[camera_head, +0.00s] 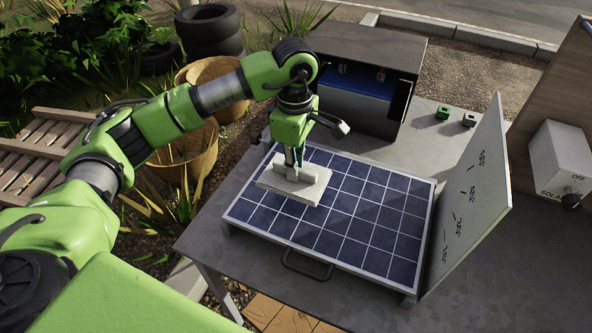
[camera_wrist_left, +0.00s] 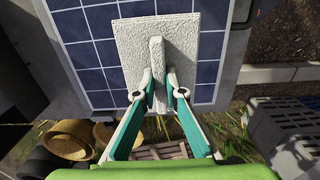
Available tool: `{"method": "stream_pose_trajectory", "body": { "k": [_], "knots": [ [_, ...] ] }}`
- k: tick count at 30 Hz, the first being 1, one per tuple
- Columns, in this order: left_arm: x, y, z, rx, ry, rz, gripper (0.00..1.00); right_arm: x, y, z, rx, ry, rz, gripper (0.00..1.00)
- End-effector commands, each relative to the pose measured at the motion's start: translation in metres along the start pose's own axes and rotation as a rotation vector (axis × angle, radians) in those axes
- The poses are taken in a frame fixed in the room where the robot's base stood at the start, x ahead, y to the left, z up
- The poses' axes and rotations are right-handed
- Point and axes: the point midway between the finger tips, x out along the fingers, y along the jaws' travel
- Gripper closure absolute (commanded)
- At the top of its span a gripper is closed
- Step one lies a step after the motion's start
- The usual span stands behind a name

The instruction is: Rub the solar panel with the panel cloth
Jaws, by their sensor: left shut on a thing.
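The solar panel (camera_head: 365,225) is a blue gridded panel in a light frame, lying tilted on the grey table. The panel cloth (camera_head: 311,186) is a pale, thick rectangular pad with a raised ridge, at the panel's upper left part. My left gripper (camera_head: 297,172) comes down from above and is shut on the cloth's ridge. In the left wrist view, both fingers (camera_wrist_left: 160,95) pinch the ridge of the cloth (camera_wrist_left: 130,45), with the solar panel (camera_wrist_left: 88,62) behind it. The cloth appears to lie flat against the panel. My right gripper is not seen.
A dark open box (camera_head: 365,80) with a blue battery-like block stands behind the panel. An upright board with angle marks (camera_head: 472,190) stands along the panel's right side. A switch box (camera_head: 558,165) is at far right. Two small blocks (camera_head: 443,112) sit at the back. A handle (camera_head: 306,268) juts out in front.

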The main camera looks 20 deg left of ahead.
Motion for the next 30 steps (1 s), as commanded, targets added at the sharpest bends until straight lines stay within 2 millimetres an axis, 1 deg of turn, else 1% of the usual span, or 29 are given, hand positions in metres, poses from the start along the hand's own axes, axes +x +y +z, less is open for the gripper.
{"method": "stream_pose_trajectory", "body": {
  "k": [1, 7, 25, 28, 30],
  "knots": [
    [-0.007, 0.000, 0.000, 0.000, 0.000, 0.002, 1.00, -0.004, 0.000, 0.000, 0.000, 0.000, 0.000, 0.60],
    [-0.016, -0.001, 0.000, -0.002, -0.001, 0.000, 1.00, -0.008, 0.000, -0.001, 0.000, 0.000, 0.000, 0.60],
    [-0.017, -0.001, 0.000, 0.000, -0.001, 0.001, 1.00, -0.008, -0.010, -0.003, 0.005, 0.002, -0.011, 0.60],
    [-0.018, -0.004, 0.001, 0.046, -0.002, 0.002, 1.00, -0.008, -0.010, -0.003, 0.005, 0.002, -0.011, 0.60],
    [-0.019, -0.011, 0.004, 0.132, -0.002, 0.005, 1.00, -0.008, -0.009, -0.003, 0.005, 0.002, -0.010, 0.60]
  ]
}}
